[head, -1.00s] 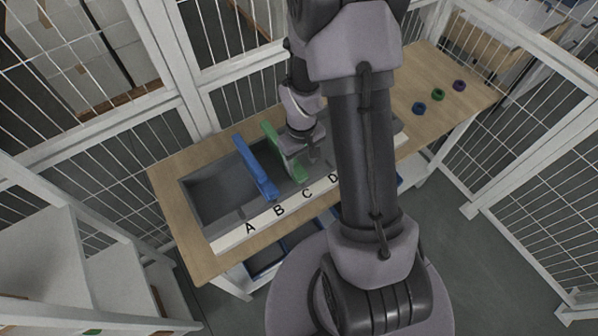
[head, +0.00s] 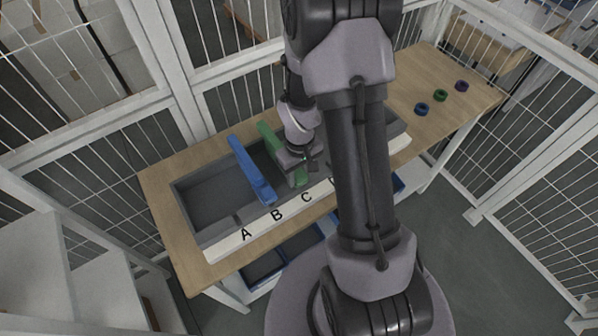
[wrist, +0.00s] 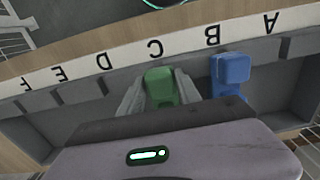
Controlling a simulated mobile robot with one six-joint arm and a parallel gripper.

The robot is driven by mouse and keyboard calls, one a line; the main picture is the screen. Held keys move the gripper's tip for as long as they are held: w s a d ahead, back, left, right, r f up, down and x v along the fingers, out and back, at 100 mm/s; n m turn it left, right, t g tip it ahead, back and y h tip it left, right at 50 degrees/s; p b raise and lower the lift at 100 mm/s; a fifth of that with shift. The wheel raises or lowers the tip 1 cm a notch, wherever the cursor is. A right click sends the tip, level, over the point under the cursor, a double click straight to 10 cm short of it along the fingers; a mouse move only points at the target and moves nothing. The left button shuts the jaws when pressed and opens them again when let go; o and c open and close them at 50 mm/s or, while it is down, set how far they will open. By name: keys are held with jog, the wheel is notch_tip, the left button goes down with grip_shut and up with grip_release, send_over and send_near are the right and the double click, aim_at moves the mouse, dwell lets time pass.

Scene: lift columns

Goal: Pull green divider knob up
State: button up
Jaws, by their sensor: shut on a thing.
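The green divider (head: 269,139) stands in the grey trough, to the right of the blue divider (head: 252,172) in the head view. My gripper (head: 300,168) is over the near end of the green divider and partly hides it. In the wrist view, the green knob (wrist: 160,87) sits between the two grey fingers of my gripper (wrist: 159,91), which are shut on it. The knob is near the letter C. The blue knob (wrist: 231,70) stands beside it near the letter B, apart from the fingers.
The grey trough (head: 192,206) is set in a wooden table (head: 163,220) with a white lettered strip (head: 222,246) along its front. Blue, green and purple rings (head: 421,109) lie at the table's right. Blue bins (head: 265,267) sit below. White mesh fencing surrounds the table.

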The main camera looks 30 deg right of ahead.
jog(key=shift+r, duration=0.15)
jog(key=shift+w+r+p, duration=0.1)
jog(key=shift+r+p, duration=0.4)
jog(key=shift+r, duration=0.2)
jog(key=shift+c, duration=0.8)
jog(key=shift+r+p, duration=0.35)
jog(key=shift+r, duration=0.2)
jog(key=o, duration=1.1)
jog(key=shift+c, duration=0.2)
